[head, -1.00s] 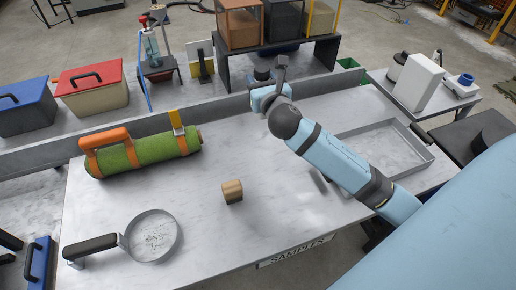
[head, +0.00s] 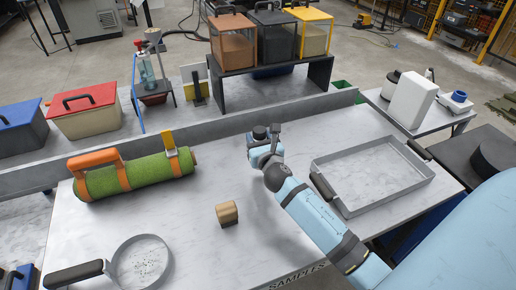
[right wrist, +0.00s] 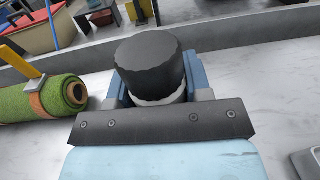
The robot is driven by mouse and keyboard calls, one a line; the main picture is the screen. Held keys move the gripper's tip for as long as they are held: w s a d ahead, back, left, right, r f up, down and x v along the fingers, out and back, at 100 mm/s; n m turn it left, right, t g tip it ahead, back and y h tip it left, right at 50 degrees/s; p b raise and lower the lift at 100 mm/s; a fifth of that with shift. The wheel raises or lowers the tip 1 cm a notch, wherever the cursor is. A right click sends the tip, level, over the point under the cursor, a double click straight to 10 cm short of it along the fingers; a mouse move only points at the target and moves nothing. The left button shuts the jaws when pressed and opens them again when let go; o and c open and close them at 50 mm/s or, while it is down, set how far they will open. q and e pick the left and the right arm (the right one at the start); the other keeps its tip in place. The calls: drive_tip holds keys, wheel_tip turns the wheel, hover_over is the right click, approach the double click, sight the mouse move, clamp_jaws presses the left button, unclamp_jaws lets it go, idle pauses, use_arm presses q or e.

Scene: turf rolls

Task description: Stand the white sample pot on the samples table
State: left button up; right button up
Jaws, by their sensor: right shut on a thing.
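My right gripper (head: 262,146) is over the far middle of the samples table (head: 290,220). In the right wrist view it is shut on the sample pot (right wrist: 158,98), which shows a dark top and a thin white band below. The pot looks upright between the fingers (right wrist: 160,100). Its lower part is hidden by the gripper, so I cannot tell whether its base touches the table. In the head view only the pot's dark top (head: 260,132) shows. My left gripper is not in view.
A green turf roll (head: 135,177) with orange straps lies at left. A wooden block (head: 227,214), a round sieve (head: 142,262) and a grey tray (head: 340,200) are on the table. A raised grey ledge (head: 225,128) runs behind. Bare tabletop surrounds the gripper.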

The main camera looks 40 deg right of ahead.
drive_tip(key=shift+f+b, duration=0.45)
drive_tip(key=shift+f, duration=1.2)
drive_tip(key=shift+f, duration=0.2)
drive_tip(key=o, duration=1)
drive_tip(key=shift+r, duration=0.1)
